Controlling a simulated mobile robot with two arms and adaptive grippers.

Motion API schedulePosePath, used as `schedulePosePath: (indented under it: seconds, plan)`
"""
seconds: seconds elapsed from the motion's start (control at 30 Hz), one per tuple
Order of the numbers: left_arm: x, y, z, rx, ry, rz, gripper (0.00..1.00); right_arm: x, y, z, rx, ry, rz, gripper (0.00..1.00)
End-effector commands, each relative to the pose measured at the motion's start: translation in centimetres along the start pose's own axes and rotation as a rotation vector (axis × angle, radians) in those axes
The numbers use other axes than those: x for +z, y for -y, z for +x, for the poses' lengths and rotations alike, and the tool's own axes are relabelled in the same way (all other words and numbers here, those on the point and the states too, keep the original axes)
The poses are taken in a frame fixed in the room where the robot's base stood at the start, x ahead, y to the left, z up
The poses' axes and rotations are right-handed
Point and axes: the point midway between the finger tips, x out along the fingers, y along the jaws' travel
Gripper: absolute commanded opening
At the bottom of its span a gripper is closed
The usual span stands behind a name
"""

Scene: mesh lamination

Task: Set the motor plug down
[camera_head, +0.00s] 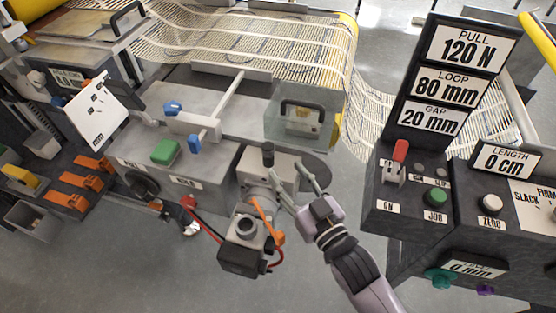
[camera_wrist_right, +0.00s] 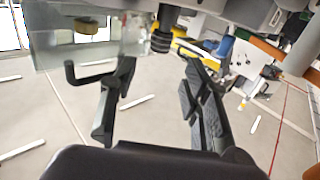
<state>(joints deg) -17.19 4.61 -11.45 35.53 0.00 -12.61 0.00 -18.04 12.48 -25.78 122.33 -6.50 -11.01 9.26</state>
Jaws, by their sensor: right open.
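A grey motor unit with a dark box (camera_head: 243,258) sits below the middle of the head view. An orange connector (camera_head: 274,238) with an orange strip is at its right side and looks like the motor plug; I cannot tell whether it is seated. A red cable runs left from the unit to a small red and dark end piece (camera_head: 188,202). My right gripper (camera_head: 292,182) is open, just right of the motor's upper part, with nothing seen between its fingers. In the wrist view its fingers (camera_wrist_right: 160,72) are spread apart. My left gripper is not clearly visible.
A clear guard (camera_head: 300,118) with a black handle stands above my right gripper. The control panel (camera_head: 408,195) with a red lever is close on the right. Mesh (camera_head: 240,45) crosses the back. Grey floor is open at the bottom left.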

Motion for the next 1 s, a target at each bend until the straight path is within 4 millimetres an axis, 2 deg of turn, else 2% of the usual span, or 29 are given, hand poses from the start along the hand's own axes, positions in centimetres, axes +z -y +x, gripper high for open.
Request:
schedulePosePath:
  seconds: [0.1,0.2,0.83,0.93,1.0]
  plan:
    - [0.0,0.0,0.2,0.000,0.000,0.000,0.40,0.1,0.0,-1.4,0.000,0.001,0.000,0.43]
    - [0.0,0.0,0.2,0.000,0.000,0.001,0.40,0.0,0.0,-2.0,0.000,-0.001,-0.001,0.43]
    - [0.0,0.0,0.2,0.000,0.000,0.001,0.40,0.1,-0.1,-2.1,0.003,0.006,0.000,0.43]
    - [0.0,0.0,0.2,0.000,0.000,0.001,0.40,1.0,-0.8,-2.4,0.029,0.065,0.002,0.43]
    - [0.0,0.0,0.2,0.000,0.000,0.001,0.40,2.5,-1.9,-3.0,0.065,0.154,0.006,0.43]
